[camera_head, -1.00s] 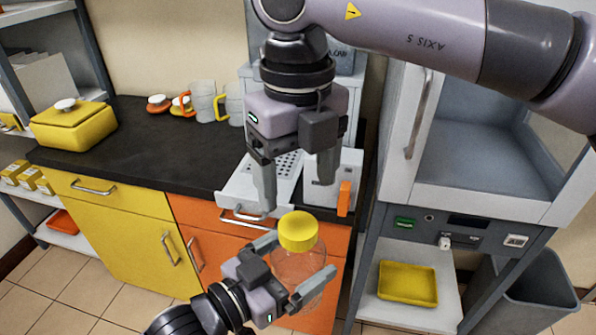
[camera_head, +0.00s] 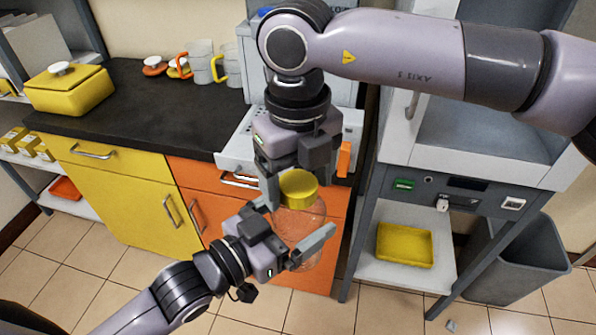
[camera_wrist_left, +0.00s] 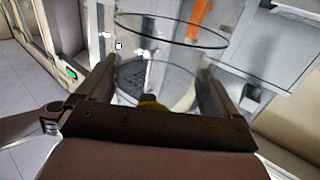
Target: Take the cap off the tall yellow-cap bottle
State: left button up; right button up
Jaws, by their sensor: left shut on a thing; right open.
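The tall clear bottle (camera_head: 298,222) with a yellow cap (camera_head: 298,184) is held upright in front of the orange cabinet. My left gripper (camera_head: 301,215) is shut on the bottle's body below the cap. The clear bottle also shows between the left fingers in the left wrist view (camera_wrist_left: 170,60). My right gripper (camera_head: 296,181) points down from above, open, with its fingers at either side of the cap. One finger shows left of the cap and the other is partly hidden behind it. I cannot tell whether they touch the cap.
A black counter (camera_head: 140,120) holds a yellow lidded box (camera_head: 68,90) and clear mugs (camera_head: 201,62). A white perforated tray (camera_head: 240,140) lies behind the right gripper. A yellow tray (camera_head: 405,246) sits on a low shelf at right, beside a grey bin (camera_head: 515,265).

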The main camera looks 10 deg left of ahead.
jog(key=c, duration=1.1)
jog(key=n, duration=1)
jog(key=shift+r, duration=0.2)
jog(key=shift+r, duration=1)
jog(key=shift+r, duration=2)
